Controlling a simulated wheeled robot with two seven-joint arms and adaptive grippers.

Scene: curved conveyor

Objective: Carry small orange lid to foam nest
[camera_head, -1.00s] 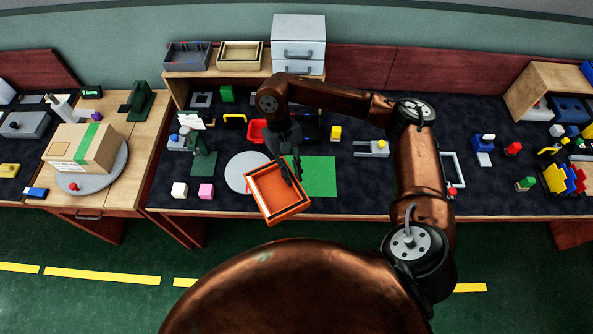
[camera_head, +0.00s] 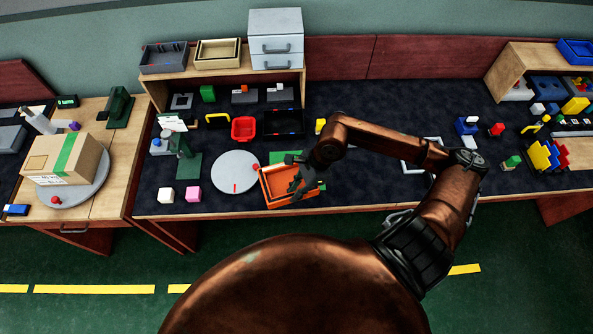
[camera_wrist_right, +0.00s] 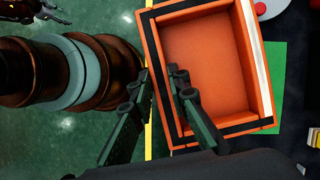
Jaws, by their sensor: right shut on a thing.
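The small orange lid (camera_head: 276,188) looks like a shallow open tray with dark stripes along its rim. Dark finger-like parts, perhaps my left gripper (camera_wrist_right: 50,12), show at the wrist view's top left corner. I cannot pick out the foam nest with certainty.
A green mat (camera_wrist_right: 277,85) lies partly under the lid. The grey disc (camera_head: 234,172) has a red knob near its right edge. A red tray (camera_head: 243,128) and a black tray (camera_head: 284,123) stand behind.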

